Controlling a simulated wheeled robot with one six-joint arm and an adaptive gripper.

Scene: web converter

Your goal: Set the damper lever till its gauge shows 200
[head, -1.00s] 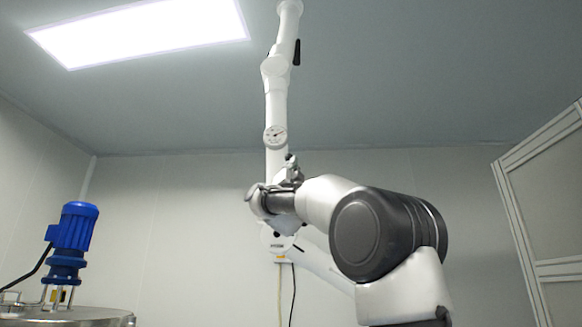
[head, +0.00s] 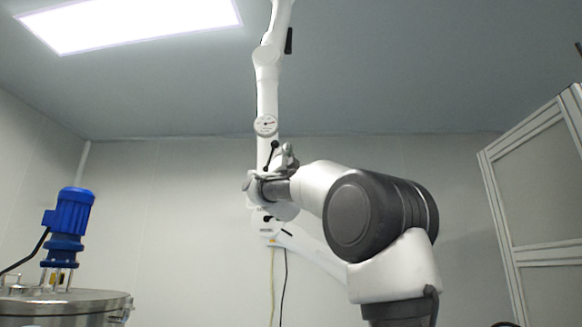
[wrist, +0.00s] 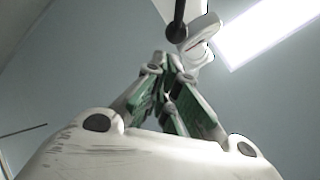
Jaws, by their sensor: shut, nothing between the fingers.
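The damper lever (head: 271,156), a thin black rod with a ball end, stands on a white jointed duct arm just below a round white gauge (head: 265,125). The gauge's needle is too small to read. My gripper (head: 289,149) is just right of the lever, fingers pointing up; whether they touch cannot be told. In the wrist view my gripper (wrist: 168,62) is shut and empty, its green-padded fingers together at the tips. A black rod with a ball end (wrist: 177,33), seemingly the lever, hangs just beyond the fingertips.
The white duct arm (head: 267,90) rises to the ceiling, with a black handle (head: 289,40) high up. A blue motor (head: 68,225) on a steel vessel (head: 70,305) is at lower left. A framed panel (head: 540,200) is at right. Cables hang below the duct arm.

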